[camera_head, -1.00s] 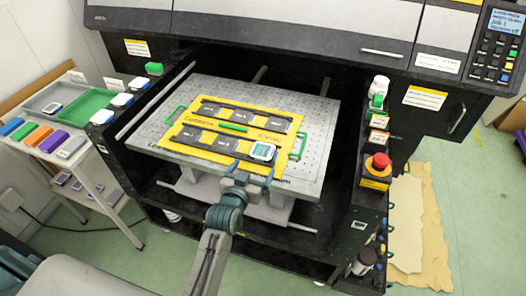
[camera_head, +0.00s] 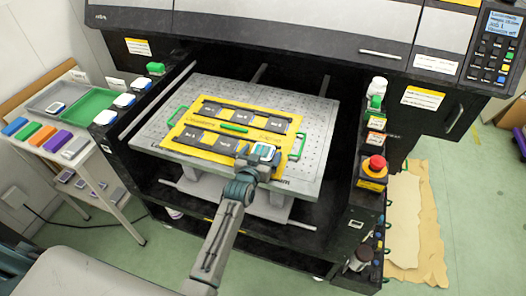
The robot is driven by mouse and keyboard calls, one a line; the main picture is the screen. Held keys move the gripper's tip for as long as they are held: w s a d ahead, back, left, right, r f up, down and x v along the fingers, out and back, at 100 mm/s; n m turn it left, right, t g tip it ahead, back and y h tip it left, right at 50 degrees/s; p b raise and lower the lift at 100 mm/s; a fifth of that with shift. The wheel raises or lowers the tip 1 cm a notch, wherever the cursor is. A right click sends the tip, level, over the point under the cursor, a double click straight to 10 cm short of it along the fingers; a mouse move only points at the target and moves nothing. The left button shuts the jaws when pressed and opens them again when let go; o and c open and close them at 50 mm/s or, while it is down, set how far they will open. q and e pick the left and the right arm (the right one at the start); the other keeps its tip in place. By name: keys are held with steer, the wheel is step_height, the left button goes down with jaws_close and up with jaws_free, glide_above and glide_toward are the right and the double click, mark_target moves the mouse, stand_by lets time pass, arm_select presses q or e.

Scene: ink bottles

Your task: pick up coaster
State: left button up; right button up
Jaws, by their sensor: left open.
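The coaster (camera_head: 264,152) is a small white square with a blue-green print. It lies in the front right slot of the yellow jig (camera_head: 205,149), which has several dark slots and green handles. My left gripper (camera_head: 260,160) is open at the coaster's near edge, its fingers around or just above that edge. I cannot tell whether the fingers touch it. The gripper hides part of the jig's front right corner. My right gripper is not in view.
The jig sits on a perforated metal bed (camera_head: 312,118) inside the black printer. A red emergency button (camera_head: 375,165) and bottles stand at the right. A side table at left holds a green tray (camera_head: 88,106), a grey tray (camera_head: 50,98) and coloured blocks.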

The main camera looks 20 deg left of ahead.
mark_target(262, 154)
arm_select(q)
steer(key=c, duration=1.1)
steer(key=shift+c, duration=0.3)
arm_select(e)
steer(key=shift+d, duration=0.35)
arm_select(q)
steer(key=shift+r, duration=0.1)
steer(key=shift+r+b, duration=0.5)
steer(key=shift+r, duration=0.35)
steer(key=shift+r+b, duration=0.3)
steer(key=shift+r, duration=0.35)
steer(key=s+a+r+b, duration=0.1)
steer(key=s+a+b, duration=0.1)
steer(key=s+a, duration=0.3)
steer(key=s+a+r+b, duration=0.1)
steer(key=s+a+b, duration=0.15)
steer(key=s, duration=0.45)
steer(key=s+d+r, duration=0.3)
steer(key=d+r, duration=0.3)
steer(key=r, duration=0.2)
steer(key=shift+s+d+r+y+p, duration=0.15)
steer(key=shift+s+r+y+p, duration=0.15)
steer(key=shift+s+r, duration=0.1)
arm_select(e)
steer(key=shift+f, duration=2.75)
